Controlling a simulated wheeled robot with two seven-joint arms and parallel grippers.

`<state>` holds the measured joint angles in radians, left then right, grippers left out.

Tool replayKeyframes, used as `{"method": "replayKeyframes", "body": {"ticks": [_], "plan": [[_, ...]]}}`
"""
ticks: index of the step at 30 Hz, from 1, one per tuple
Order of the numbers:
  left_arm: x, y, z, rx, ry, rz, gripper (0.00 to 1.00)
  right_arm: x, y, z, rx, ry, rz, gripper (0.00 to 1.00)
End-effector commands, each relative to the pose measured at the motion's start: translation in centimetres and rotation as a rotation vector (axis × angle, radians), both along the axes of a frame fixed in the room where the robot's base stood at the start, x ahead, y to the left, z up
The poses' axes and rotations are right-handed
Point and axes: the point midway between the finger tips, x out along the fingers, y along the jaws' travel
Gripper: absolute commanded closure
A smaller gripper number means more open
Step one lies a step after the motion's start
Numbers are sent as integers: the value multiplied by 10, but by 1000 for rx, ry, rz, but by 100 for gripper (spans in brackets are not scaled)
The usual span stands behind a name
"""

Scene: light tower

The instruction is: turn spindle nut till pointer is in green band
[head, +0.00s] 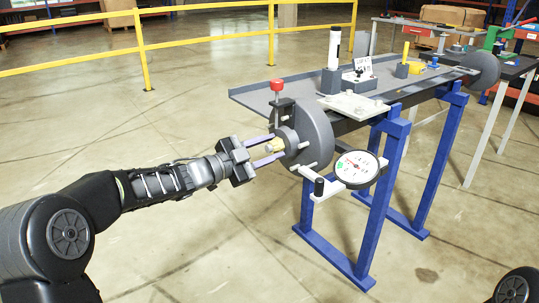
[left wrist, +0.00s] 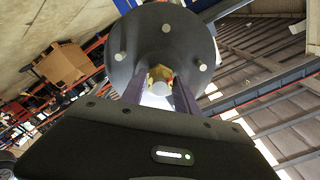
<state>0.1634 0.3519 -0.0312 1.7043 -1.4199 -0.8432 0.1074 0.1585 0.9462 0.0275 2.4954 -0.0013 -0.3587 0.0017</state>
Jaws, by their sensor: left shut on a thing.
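The brass spindle nut (head: 274,147) sticks out of the hub of a dark round wheel (head: 316,134) at the near end of the bench. My left gripper (head: 272,152) is shut on the nut, one finger on each side. In the left wrist view the nut (left wrist: 160,76) shows between the purple fingers, in the middle of the wheel face (left wrist: 125,60) with its pegs. A white dial gauge (head: 357,169) hangs on a bracket to the right of the wheel. Its green band (head: 341,168) is at the dial's left; the pointer's exact place is too small to tell. My right gripper is not seen.
The grey bench (head: 257,97) stands on blue trestle legs (head: 385,180). A red knob (head: 277,85) rises by the wheel, and a black-handled crank (head: 319,186) juts out below it. A yellow railing (head: 200,40) runs behind. The floor in front is clear.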

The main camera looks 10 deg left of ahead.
Motion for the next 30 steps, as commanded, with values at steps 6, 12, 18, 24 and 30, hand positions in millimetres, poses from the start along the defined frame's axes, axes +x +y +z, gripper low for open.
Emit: {"method": "replayKeyframes", "body": {"ticks": [6,12,18,24,30], "plan": [[0,0,-3,159,-133,-1,100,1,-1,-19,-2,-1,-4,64],[0,0,-3,289,-241,1,100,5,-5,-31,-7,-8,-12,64],[0,0,-2,383,-317,0,100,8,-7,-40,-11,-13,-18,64],[0,0,-1,432,-358,0,100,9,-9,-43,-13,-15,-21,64],[0,0,0,445,-368,-1,100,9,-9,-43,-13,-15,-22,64]]}}
